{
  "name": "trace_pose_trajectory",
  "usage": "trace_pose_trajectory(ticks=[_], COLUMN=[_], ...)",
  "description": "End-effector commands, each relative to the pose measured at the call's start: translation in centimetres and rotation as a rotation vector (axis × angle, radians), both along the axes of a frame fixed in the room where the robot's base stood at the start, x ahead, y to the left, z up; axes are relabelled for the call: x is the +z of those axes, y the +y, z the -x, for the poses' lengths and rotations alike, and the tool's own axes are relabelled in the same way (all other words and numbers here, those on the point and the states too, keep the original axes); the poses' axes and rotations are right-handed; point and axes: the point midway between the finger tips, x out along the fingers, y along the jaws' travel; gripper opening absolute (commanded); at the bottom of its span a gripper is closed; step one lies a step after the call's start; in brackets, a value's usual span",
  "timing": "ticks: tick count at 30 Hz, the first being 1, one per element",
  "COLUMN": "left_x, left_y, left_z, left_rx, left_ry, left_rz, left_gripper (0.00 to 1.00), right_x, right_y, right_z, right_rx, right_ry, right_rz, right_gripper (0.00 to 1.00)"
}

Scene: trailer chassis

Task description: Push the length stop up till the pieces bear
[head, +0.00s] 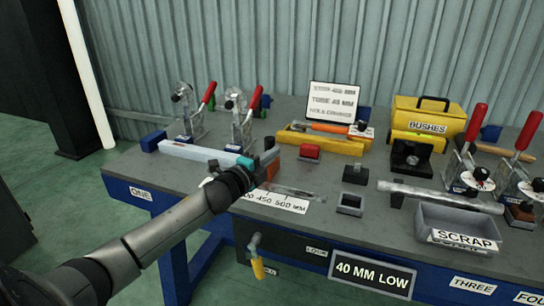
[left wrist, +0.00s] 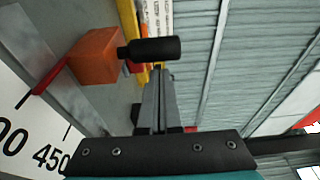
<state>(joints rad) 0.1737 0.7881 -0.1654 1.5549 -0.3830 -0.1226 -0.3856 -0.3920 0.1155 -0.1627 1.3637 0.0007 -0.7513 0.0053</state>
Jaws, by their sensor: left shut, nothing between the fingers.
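The length stop, an orange block (left wrist: 95,55) with a black knob (left wrist: 155,49) on its side, shows in the left wrist view. In the head view only a bit of orange (head: 273,168) shows behind my left gripper (head: 270,158). That gripper is shut and empty, and its fingertips (left wrist: 157,80) point at the knob; I cannot tell whether they touch it. A pale bar (head: 195,152) lies on the bench from near a blue block (head: 153,141) towards the gripper, which hides its right end. Whether the pieces bear on the stop is hidden.
A white scale (head: 270,199) marked 450 and 500 lies in front of the gripper. Two toggle clamps (head: 243,125) (head: 188,118) stand behind the bar. A red block (head: 310,151), a yellow tray (head: 325,143) and a grey scrap bin (head: 455,225) are to the right.

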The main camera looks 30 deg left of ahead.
Motion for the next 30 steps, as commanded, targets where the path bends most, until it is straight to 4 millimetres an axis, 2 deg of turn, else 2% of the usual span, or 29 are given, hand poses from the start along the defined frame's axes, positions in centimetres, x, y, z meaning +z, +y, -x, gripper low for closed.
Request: trace_pose_trajectory(ticks=[13, 16, 21, 24, 30], left_x=[0.0, 0.0, 0.0, 0.0, 0.1], left_y=[0.7, 2.5, 7.0, 9.1, 10.9], left_z=[0.1, 0.5, 1.5, 2.0, 2.5], left_rx=[0.002, 0.005, 0.008, 0.007, 0.005], left_ry=[0.0, 0.002, 0.002, 0.001, -0.001], left_rz=[-0.001, -0.003, -0.005, -0.003, -0.001], left_gripper=[0.0, 0.0, 0.0, 0.0, 0.0], right_x=[0.1, 0.2, -0.3, -0.4, 0.8], right_y=[0.0, 0.0, -0.1, -0.1, 0.3], right_z=[-0.1, -0.1, 0.3, 0.4, -0.8], right_rx=[-0.001, -0.001, -0.001, -0.002, 0.001], right_ry=[0.0, -0.003, 0.004, 0.015, -0.008], right_rz=[0.0, -0.001, 0.001, 0.003, -0.002], right_gripper=[0.5, 0.5, 0.5, 0.5, 0.5])
